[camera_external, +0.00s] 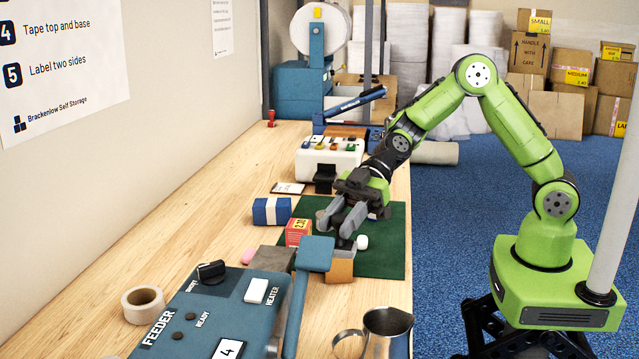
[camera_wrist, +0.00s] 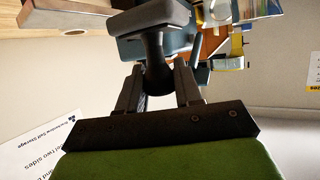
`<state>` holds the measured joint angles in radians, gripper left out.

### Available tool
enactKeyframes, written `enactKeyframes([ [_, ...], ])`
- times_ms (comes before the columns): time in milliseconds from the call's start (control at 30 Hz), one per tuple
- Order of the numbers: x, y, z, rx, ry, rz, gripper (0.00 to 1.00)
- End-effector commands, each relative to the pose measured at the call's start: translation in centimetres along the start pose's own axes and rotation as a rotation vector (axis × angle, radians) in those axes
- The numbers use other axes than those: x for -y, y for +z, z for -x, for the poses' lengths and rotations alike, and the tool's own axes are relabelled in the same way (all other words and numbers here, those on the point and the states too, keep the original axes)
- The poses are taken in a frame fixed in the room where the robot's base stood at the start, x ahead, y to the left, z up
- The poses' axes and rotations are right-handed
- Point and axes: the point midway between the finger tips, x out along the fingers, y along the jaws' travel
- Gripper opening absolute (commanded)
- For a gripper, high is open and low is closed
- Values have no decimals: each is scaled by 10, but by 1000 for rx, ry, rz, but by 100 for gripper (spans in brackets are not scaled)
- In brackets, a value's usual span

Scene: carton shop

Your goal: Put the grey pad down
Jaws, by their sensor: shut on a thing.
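My gripper (camera_external: 338,222) is over the near part of the green mat (camera_external: 390,262), pointing down. In the wrist view its two fingers (camera_wrist: 158,72) are closed on the stem of a dark grey piece (camera_wrist: 150,18) with a wide, flared end, which I take for the grey pad. In the external view its grey lower part (camera_external: 342,243) shows below the fingertips, just over a tan block (camera_external: 340,268). I cannot tell whether it touches that block. The fingers hide much of the piece.
A red box (camera_external: 298,232), a blue-and-white bundle (camera_external: 271,211) and a grey-brown block (camera_external: 273,258) stand left of the gripper. A white cylinder (camera_external: 362,242) is close on its right. The blue feeder (camera_external: 215,310) and a metal jug (camera_external: 386,332) stand nearer the camera.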

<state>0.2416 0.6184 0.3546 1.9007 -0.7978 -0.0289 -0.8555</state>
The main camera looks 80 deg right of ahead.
Motion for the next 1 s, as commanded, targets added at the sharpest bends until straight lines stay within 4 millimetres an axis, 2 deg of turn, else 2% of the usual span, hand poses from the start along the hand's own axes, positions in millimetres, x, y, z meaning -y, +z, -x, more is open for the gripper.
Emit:
enactKeyframes([
  [33, -20, 6, 11, 0, 41, -15, 3],
  [167, -70, 20, 46, -2, 149, -59, 3],
  [267, -110, 35, 83, -2, 246, -99, 3],
  [400, -164, 61, 147, -2, 394, -158, 3],
  [500, -195, 80, 198, -2, 497, -200, 3],
  [600, -215, 98, 241, -1, 582, -236, 3],
  [700, -226, 109, 272, -1, 639, -259, 3],
  [833, -231, 119, 288, 0, 670, -274, 3],
  [1000, -232, 157, 274, 1, 670, -279, 3],
])
